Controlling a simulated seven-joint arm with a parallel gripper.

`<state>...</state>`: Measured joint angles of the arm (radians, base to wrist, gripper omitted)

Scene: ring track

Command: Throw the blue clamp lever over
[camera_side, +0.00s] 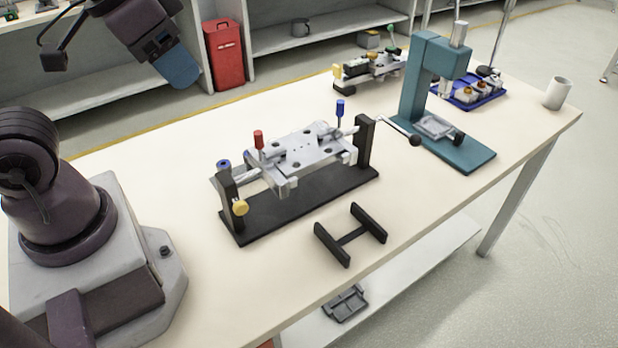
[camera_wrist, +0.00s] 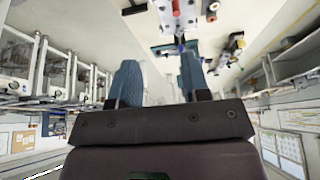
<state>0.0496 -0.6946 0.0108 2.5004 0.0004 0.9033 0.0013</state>
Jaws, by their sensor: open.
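The blue clamp lever (camera_side: 340,108) stands upright at the right end of the grey metal plate (camera_side: 300,150) in the side view. The plate sits on two rails between black end posts on a black base (camera_side: 305,208). A red lever (camera_side: 258,140) stands upright on the plate's left part. A blue knob (camera_side: 223,166) tops the left post. My gripper (camera_side: 178,68) is high at the upper left, well apart from the fixture. In the wrist view my gripper (camera_wrist: 158,70) has its two blue fingers spread, with nothing between them. The fixture shows small at the top there.
A yellow knob (camera_side: 240,208) is on the left post and a black-ended crank handle (camera_side: 413,139) reaches right. A black H-shaped stand (camera_side: 350,236) lies in front. A teal press (camera_side: 420,90), a blue tray (camera_side: 468,98) and a white mug (camera_side: 557,92) stand to the right.

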